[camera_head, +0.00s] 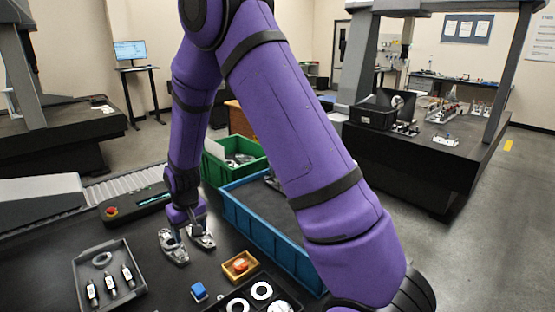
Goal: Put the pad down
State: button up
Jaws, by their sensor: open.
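My gripper (187,235) points down low over the dark table, left of the blue crate. It is open, and its fingers are at two grey metal parts. One grey part (172,248) lies on the left and the other (203,238) on the right. I see nothing held between the fingers, though the gap is small in this view. No thing is clearly a pad.
A grey tray (108,289) with a ring and several cylinders stands at left. A small yellow tray (240,266) holds an orange piece. A blue crate (265,232) and a green bin (213,170) stand beyond. A control box (138,206) lies behind my gripper.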

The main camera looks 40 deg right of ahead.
jog(key=s+d+r+t, duration=0.1)
jog(key=s+d+r, duration=0.1)
jog(key=s+r, duration=0.65)
jog(key=s+d+r+t, duration=0.1)
jog(key=s+r, duration=0.3)
jog(key=r, duration=1)
jog(key=s+d+r+t, duration=0.1)
jog(key=s+r, duration=0.3)
jog(key=s, duration=0.5)
jog(key=s+d+r+t, duration=0.1)
jog(key=s+r, duration=0.4)
jog(key=s, duration=0.4)
jog(key=shift+s+d, duration=0.4)
